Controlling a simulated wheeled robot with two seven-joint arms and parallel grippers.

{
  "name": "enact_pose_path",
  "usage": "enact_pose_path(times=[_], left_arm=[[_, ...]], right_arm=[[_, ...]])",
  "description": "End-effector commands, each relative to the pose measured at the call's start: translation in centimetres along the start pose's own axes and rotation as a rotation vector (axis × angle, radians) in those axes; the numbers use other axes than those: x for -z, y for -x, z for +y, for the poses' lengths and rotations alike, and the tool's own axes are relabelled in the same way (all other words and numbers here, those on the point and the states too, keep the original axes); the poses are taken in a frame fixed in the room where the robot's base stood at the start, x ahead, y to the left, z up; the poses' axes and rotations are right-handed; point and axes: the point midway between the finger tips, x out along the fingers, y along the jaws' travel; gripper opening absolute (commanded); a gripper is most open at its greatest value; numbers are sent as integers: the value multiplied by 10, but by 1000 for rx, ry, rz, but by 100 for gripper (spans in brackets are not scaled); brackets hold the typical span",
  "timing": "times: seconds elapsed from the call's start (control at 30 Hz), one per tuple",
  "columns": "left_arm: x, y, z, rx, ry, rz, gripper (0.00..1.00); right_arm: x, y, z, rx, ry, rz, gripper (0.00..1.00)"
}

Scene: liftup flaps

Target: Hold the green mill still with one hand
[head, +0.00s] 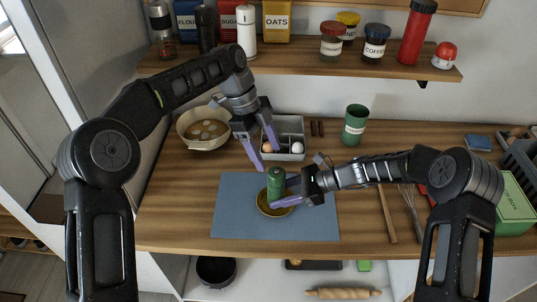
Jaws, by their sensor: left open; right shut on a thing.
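The green mill (275,184) stands upright at the yellow-rimmed bowl (262,204) on the blue mat (235,222). I cannot tell whether it is in the bowl or just above it. My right gripper (285,192) reaches in from the right and is shut on the mill's body; its fingers partly cover the mill and the bowl. My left gripper (265,153) is open and empty, pointing down above and behind the mill, in front of the grey tray. It is apart from the mill.
A grey tray (288,125) with eggs and a cream bowl (186,140) stand behind the mat. A green cup (355,124) stands to their right. A whisk (411,205) and a green box (514,207) are at the right. A wall shelf (300,64) with jars spans the back.

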Motion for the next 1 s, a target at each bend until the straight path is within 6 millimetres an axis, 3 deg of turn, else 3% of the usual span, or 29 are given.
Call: enact_pose_path(times=[0.63, 0.83, 1.0], left_arm=[[3, -4, -1, -9, 39, -20, 65], [9, -21, -4, -31, 243, -124, 65], [16, -37, -8, 3, 555, -303, 65]], right_arm=[[0, 0, 0, -1, 0, 0, 10], [0, 0, 0, -1, 0, 0, 10], [0, 0, 0, -1, 0, 0, 10]])
